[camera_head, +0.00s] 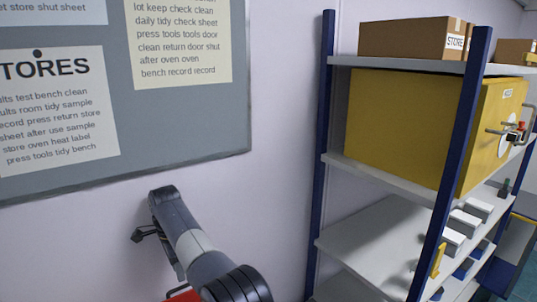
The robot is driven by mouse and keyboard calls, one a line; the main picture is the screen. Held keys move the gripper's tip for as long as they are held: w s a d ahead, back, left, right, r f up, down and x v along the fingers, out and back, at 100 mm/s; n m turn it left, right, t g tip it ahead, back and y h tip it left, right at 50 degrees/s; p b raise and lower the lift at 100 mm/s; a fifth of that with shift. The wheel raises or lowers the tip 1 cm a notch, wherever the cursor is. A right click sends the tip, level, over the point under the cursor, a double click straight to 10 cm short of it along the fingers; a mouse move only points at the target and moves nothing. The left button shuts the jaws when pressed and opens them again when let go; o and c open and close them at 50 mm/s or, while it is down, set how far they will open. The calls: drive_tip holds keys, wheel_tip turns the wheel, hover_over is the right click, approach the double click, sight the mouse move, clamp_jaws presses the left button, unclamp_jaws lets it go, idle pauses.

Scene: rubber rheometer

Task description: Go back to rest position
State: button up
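My arm rises from the bottom edge of the head view, in front of the pale wall, and bends at a dark joint near the upper end. My gripper (138,236) shows as a small dark shape at the left of that joint, below the notice board. It is small and seen partly from the side, so I cannot tell whether its fingers are apart. I see nothing held in it.
A grey notice board (190,115) with paper sheets hangs at the left. A blue-post shelf rack (322,120) stands at the right, with a cardboard box (405,40), a yellow cabinet (400,120) and several small white boxes (465,222). Bare wall (275,190) lies between.

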drive_tip(key=f, duration=0.5)
drive_tip(key=shift+s+d+f, duration=0.1)
drive_tip(key=shift+s+f, duration=0.1)
drive_tip(key=shift+f, duration=0.1)
drive_tip(key=shift+r, duration=0.15)
drive_tip(key=shift+s+d, duration=0.25)
drive_tip(key=shift+s, duration=0.15)
drive_tip(key=shift+r, duration=0.15)
